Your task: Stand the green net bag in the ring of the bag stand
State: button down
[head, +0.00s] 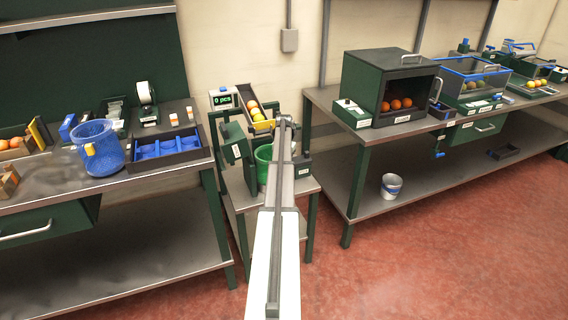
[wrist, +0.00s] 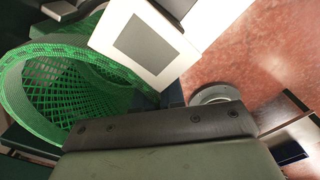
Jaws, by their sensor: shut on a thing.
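The green net bag (wrist: 75,90) fills the left of the wrist view, its mouth and woven rim towards me. In the head view a green part of it (head: 263,160) shows beside my arm, over the small side table. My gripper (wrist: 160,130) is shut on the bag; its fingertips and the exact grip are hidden. A white square plate with a grey centre (wrist: 145,45) overlaps the bag's right side in the wrist view. The bag stand's ring cannot be made out; dark green equipment (head: 237,150) stands just left of the bag.
On the left bench are a blue net bag (head: 97,148) and a blue-lined tray (head: 165,151). The right bench holds a dark green box with oranges (head: 385,80); a bucket (head: 391,186) is below.

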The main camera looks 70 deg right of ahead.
dwell(0.3)
jog(key=c, duration=1.1)
grip_release()
jog(key=shift+c, duration=0.2)
jog(key=shift+r, duration=0.1)
jog(key=shift+r, duration=4.4)
